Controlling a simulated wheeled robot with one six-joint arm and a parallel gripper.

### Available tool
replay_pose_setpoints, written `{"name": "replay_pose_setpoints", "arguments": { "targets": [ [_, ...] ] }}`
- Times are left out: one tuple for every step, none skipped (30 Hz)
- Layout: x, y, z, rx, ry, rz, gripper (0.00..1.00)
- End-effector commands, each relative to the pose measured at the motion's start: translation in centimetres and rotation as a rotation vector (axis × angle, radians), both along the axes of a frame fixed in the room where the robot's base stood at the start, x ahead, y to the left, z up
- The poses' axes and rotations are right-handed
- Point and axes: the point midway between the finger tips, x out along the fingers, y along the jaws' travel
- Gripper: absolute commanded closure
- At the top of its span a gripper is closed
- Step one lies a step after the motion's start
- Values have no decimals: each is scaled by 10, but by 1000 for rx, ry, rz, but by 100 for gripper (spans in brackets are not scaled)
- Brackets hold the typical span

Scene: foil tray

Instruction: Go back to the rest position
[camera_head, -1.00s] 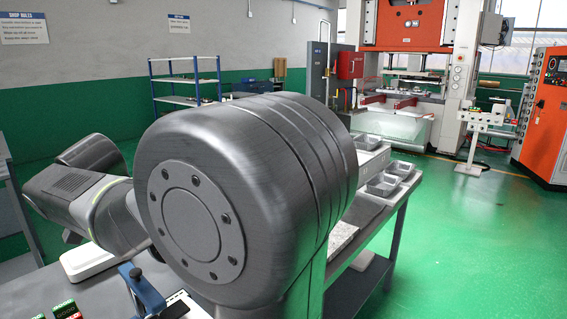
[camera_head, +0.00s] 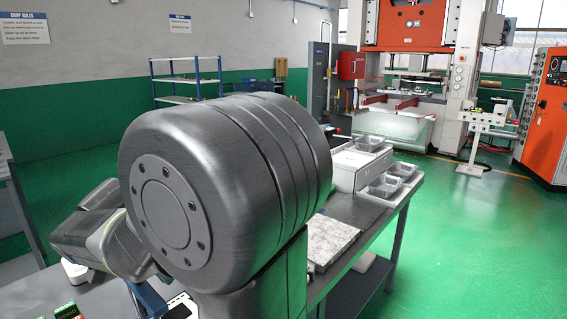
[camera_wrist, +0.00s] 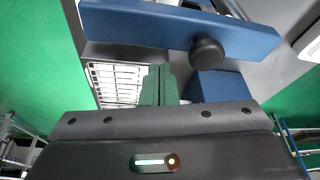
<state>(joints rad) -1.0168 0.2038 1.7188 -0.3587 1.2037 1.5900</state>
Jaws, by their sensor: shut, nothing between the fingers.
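My gripper (camera_wrist: 159,86) shows in the wrist view as dark green fingers pressed together, with nothing between them. A blue bar with a black knob (camera_wrist: 207,53) crosses the wrist view beyond the fingertips. A white slotted panel (camera_wrist: 113,84) lies to the left of the fingers. In the head view my arm's large grey joint fills the middle and hides much of the bench. My gripper cannot be made out there.
Foil trays (camera_head: 383,187) stand on the bench beside a white box (camera_head: 345,168). A speckled slab (camera_head: 330,243) lies nearer. A blue stand (camera_head: 150,300) and green circuit boards (camera_head: 67,311) sit at the front left. Green floor is open at right.

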Motion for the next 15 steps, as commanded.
{"name": "replay_pose_setpoints", "arguments": {
  "targets": [
    [4, -1, 1, 0, 0, 32, 100],
    [6, -2, 2, 0, 0, 53, 100],
    [8, -2, 2, 0, 0, 82, 100],
    [10, -2, 2, 1, 0, 104, 100],
    [12, -2, 2, 0, 0, 125, 100],
    [15, -2, 2, 0, -1, 154, 100],
    [17, -2, 2, -1, 0, 176, 100],
    [19, -2, 2, -1, 0, 197, 100],
    [21, -2, 2, -1, 0, 225, 100],
    [23, -2, 2, -1, -1, 245, 100],
    [25, -2, 2, -1, 0, 267, 100],
    [27, -2, 2, -2, 1, 293, 100],
    [29, -2, 2, -2, 1, 314, 100],
    [31, -1, 2, -2, 0, 335, 100],
    [33, -1, 2, -1, 0, 362, 100]
  ]
}}
